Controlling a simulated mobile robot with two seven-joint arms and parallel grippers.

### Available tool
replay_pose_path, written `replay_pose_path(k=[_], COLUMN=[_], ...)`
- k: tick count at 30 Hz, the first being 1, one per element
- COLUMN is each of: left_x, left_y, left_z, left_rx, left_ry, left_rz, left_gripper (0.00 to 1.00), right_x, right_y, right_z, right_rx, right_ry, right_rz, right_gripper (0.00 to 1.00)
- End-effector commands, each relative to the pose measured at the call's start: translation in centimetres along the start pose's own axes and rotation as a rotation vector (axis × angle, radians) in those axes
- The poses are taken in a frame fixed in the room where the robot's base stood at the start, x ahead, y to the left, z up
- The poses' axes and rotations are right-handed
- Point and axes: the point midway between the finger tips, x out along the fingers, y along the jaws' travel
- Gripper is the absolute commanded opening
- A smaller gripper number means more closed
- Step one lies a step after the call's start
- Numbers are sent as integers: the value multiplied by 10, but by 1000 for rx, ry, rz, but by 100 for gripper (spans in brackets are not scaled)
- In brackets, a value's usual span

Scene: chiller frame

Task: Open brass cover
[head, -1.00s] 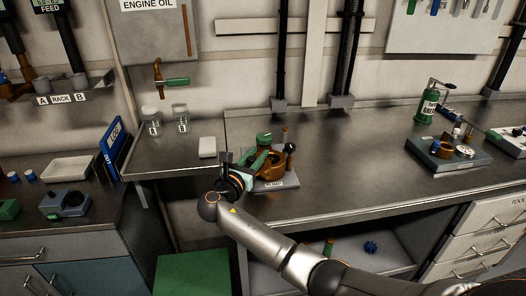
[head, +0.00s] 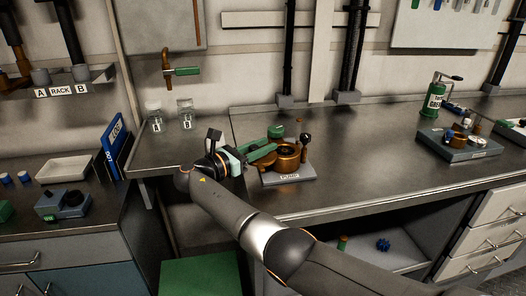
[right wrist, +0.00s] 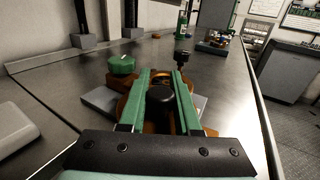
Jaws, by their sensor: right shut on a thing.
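The pump's grey base plate (head: 296,176) stands on the steel bench with a round brass housing (head: 290,160) on it. The housing's ring-shaped top with a dark middle shows. A brass part, apparently the brass cover (head: 266,160), is at its left, partly hidden by my right gripper (head: 262,152). In the right wrist view, the green fingers of this gripper (right wrist: 160,82) are closed around a black knob (right wrist: 160,96), with brass under and beside it. The fingers hide much of the pump there. My left gripper is not in view.
A green knob (head: 276,131) and a black-balled lever (head: 305,137) rise behind the housing. Jars A (head: 155,122) and B (head: 186,119) stand at the back left. A grey tray of parts (head: 460,146) is at the right. The bench between is clear.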

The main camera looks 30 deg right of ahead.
Motion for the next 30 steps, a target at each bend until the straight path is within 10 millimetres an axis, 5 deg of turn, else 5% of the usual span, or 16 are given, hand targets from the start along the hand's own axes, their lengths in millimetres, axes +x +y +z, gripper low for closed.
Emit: replay_pose_path(k=[14,15,18,30], left_x=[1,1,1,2], left_y=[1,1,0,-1], left_z=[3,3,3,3], left_rx=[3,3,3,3], left_ry=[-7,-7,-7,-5], left_rz=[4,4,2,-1], left_gripper=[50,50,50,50], right_x=[1,1,1,-12], right_y=[0,0,0,1], right_z=[0,0,0,0], right_rx=[0,0,0,0], right_ry=[1,1,1,1], right_rz=[-11,-10,-10,-6], right_gripper=[0,33,44,44])
